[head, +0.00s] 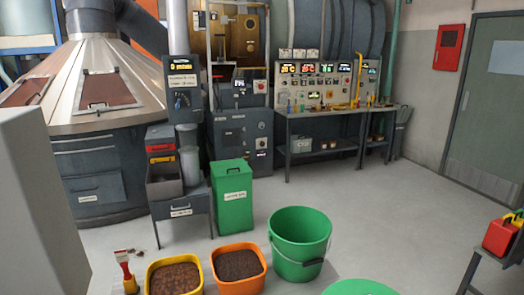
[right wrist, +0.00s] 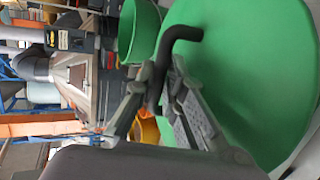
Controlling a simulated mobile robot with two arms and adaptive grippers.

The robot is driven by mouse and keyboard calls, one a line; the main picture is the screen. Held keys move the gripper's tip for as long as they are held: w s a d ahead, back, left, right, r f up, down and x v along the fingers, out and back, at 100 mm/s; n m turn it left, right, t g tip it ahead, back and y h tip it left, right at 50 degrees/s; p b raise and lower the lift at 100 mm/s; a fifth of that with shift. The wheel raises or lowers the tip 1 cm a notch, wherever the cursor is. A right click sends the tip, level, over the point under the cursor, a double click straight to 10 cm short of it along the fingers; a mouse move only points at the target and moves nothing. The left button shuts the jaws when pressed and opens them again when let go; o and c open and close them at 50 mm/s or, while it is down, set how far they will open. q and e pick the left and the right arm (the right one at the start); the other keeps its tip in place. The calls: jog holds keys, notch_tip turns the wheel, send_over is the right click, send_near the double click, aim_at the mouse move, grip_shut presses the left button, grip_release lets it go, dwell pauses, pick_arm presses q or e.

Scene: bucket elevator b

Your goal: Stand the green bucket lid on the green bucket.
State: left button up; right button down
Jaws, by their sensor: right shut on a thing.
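The green bucket (head: 300,252) stands upright and open on the floor, with its wire handle hanging down at the front. The green bucket lid (head: 360,287) shows only as a curved edge at the bottom of the head view, right of and nearer than the bucket. In the right wrist view the lid (right wrist: 255,70) fills the right side. My right gripper (right wrist: 158,84) is shut on the lid's black bent handle (right wrist: 182,34). The bucket (right wrist: 140,32) appears beyond the lid there, apart from it. My left gripper is in neither view.
A yellow tub (head: 174,275) and an orange tub (head: 239,268) of brown material stand left of the bucket, with a red-and-yellow brush (head: 125,268) beside them. A green bin (head: 232,197) stands behind. Open floor (head: 400,220) lies to the right.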

jog(key=s+a, duration=0.1)
jog(key=s+a+h, duration=0.1)
jog(key=shift+s+a+f+m, duration=0.2)
jog(key=shift+s+a+m, duration=0.1)
jog(key=shift+m, duration=0.1)
jog(key=shift+s+a+r+b, duration=0.1)
jog(key=shift+s+a+b, duration=0.25)
jog(key=shift+a, duration=0.1)
jog(key=shift+s+m, duration=0.1)
jog(key=shift+m, duration=0.2)
jog(key=shift+r+t, duration=0.1)
jog(key=shift+t, duration=0.2)
